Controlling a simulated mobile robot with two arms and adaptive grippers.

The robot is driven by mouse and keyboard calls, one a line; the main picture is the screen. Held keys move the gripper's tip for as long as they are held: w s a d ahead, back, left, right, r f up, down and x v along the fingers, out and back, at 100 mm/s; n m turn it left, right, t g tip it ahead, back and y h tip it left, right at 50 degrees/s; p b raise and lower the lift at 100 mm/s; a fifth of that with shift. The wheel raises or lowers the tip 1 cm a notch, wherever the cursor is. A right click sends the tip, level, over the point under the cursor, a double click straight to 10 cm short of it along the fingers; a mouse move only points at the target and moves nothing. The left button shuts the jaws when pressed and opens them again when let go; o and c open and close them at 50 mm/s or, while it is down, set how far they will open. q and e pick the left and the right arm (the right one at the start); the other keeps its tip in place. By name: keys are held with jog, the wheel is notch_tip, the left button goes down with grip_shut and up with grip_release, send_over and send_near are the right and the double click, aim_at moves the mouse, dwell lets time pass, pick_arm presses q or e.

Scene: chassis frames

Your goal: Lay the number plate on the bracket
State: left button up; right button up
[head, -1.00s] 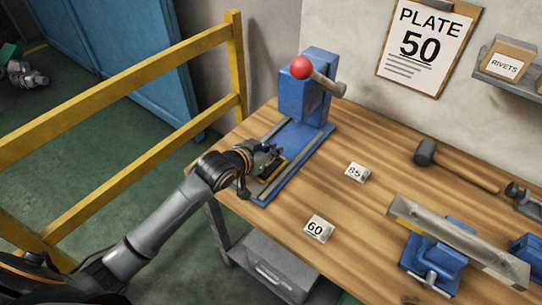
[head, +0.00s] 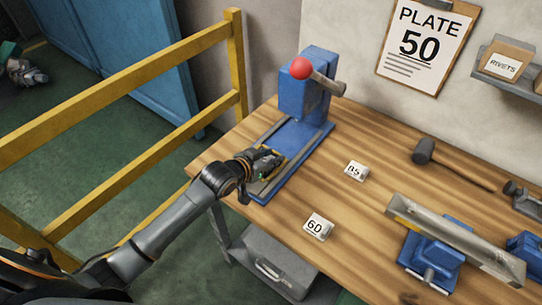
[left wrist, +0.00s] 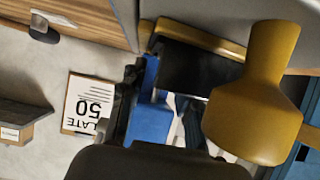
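My left gripper (head: 268,162) is low over the front of the blue press base, its fingers small and dark. In the left wrist view its dark fingers (left wrist: 160,85) show at close range, with blue metal beyond; I cannot tell whether they hold anything. White plate 60 (head: 318,227) lies flat near the table's front edge, and white plate 85 (head: 356,171) lies farther back. No plate marked 50 shows. The grey metal bracket (head: 470,245) sits at the right, held in blue clamps, well apart from my left gripper. My right gripper is out of view.
A blue press (head: 305,90) with a red-knobbed lever stands at the back left. A mallet (head: 450,165) lies at the back right. A "PLATE 50" sheet (head: 425,45) hangs on the wall. A yellow railing (head: 150,140) runs left. Bare wood lies between the plates and bracket.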

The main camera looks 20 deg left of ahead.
pick_arm(q)
jog(key=shift+r, duration=0.2)
jog(key=shift+s+a+r, duration=0.1)
jog(key=shift+s+a, duration=0.05)
jog(key=shift+s, duration=0.2)
jog(key=v, duration=1.1)
jog(key=shift+b, duration=0.45)
jog(key=shift+s, duration=0.15)
